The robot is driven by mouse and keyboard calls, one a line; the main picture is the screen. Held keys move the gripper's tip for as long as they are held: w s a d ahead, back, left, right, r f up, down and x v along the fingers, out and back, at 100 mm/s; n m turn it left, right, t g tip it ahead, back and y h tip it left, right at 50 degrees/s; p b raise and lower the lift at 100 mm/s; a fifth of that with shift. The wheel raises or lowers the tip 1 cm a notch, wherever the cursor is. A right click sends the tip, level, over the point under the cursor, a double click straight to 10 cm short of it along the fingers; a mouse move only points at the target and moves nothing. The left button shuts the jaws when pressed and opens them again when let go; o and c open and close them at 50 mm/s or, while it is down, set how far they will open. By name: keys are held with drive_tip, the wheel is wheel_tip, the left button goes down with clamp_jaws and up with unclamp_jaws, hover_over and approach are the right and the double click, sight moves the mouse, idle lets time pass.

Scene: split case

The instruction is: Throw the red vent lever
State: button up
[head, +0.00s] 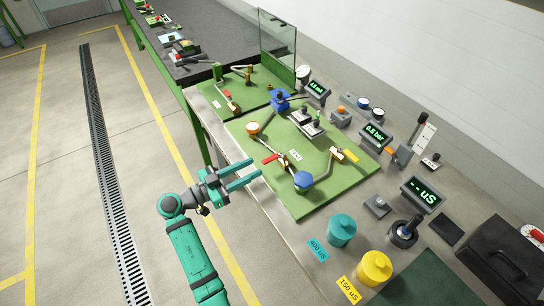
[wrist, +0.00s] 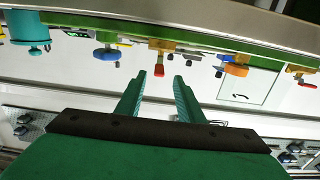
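A red lever (head: 270,159) on a brass valve sits near the front-left edge of the nearer green board (head: 300,207). It also shows in the wrist view (wrist: 159,70), roughly in line with the gap between my fingers. A second red lever (head: 228,96) is on the farther green board (head: 258,79); a red handle shows at the right of the wrist view (wrist: 307,84). I cannot tell from labels which is the vent. My gripper (head: 256,167) is open and empty, its fingers pointing at the nearer red lever, apparently short of it.
A blue knob (head: 303,180), an orange knob (head: 253,128) and a yellow lever (head: 350,156) share the nearer board with bent pipes. Teal (head: 341,230) and yellow (head: 374,268) canisters stand to the right. A clear panel (head: 278,35) rises behind. Floor left of the bench is free.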

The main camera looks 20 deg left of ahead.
sight(270, 158)
drive_tip(key=x, duration=0.8)
drive_tip(key=shift+c, duration=0.3)
drive_tip(key=shift+d, duration=0.1)
clamp_jaws()
